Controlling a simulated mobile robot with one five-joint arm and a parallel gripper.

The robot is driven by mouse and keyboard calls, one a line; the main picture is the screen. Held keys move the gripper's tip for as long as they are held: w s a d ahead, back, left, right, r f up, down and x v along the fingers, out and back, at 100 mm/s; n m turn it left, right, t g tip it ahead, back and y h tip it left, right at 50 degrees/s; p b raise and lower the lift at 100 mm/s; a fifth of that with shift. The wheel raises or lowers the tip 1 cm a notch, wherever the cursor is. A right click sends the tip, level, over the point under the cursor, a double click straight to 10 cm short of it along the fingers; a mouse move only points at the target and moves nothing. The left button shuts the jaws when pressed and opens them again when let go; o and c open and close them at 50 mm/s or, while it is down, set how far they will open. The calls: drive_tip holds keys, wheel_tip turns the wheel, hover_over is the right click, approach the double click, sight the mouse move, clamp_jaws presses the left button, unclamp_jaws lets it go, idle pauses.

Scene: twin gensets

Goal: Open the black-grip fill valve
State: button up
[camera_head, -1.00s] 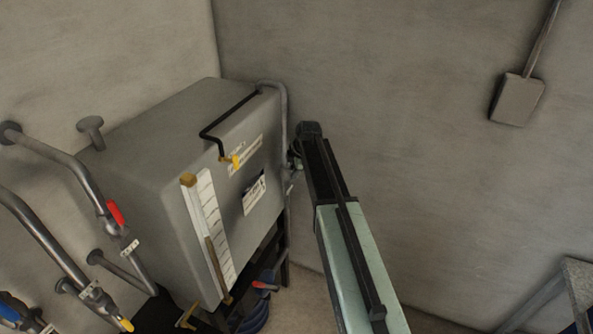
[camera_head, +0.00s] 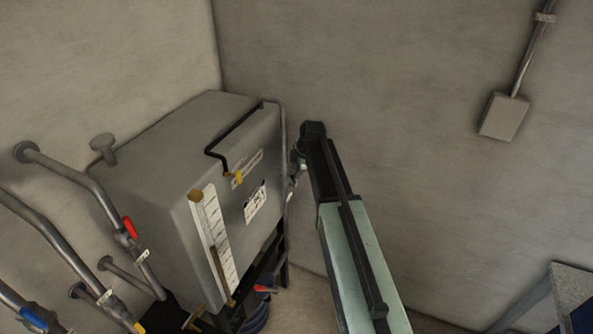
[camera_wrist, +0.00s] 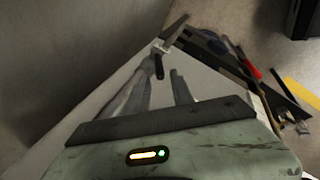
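The black-grip fill valve (camera_wrist: 159,67) shows in the wrist view, its black lever hanging from a thin grey pipe. My gripper (camera_wrist: 163,73) is open there, with its two grey fingers apart and the black grip appearing between their tips. I cannot tell whether either finger touches it. In the head view my arm reaches to the right side of the grey tank (camera_head: 155,150), beside a vertical pipe (camera_head: 284,130). My gripper and the valve are mostly hidden behind the arm's dark end or too small to make out there.
A red lever (camera_head: 130,228) and a blue lever (camera_head: 34,316) sit on pipes at the left. A sight gauge (camera_head: 215,235) and a yellow-tipped black pipe (camera_head: 218,153) are on the tank front. A grey box (camera_head: 503,117) hangs on the right wall.

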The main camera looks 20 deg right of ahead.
drive_tip(key=s+a+f+m+b, duration=0.1)
drive_tip(key=s+f+m+b, duration=0.1)
drive_tip(key=s, duration=0.3)
drive_tip(key=s+a+f+m+g+b, duration=0.1)
drive_tip(key=s+a+f+m+b, duration=0.1)
drive_tip(key=s+f+m+b, duration=0.1)
drive_tip(key=s+a+f+m+g+b, duration=0.1)
drive_tip(key=s+f+m+b, duration=0.2)
drive_tip(key=s, duration=0.4)
drive_tip(key=shift+a+f+h, duration=0.3)
drive_tip(key=shift+a+f, duration=0.1)
drive_tip(key=shift+f, duration=0.35)
clamp_jaws()
drive_tip(key=s+a+f+m+g+b, duration=0.1)
drive_tip(key=s+f+m+b, duration=0.1)
drive_tip(key=s+m, duration=0.3)
drive_tip(key=s+a+f+m+g+b, duration=0.1)
drive_tip(key=s+f+m+b, duration=0.2)
drive_tip(key=s, duration=0.6)
drive_tip(key=shift+a+f+m+h, duration=0.25)
drive_tip(key=shift+m+h, duration=0.15)
drive_tip(key=shift+m, duration=0.5)
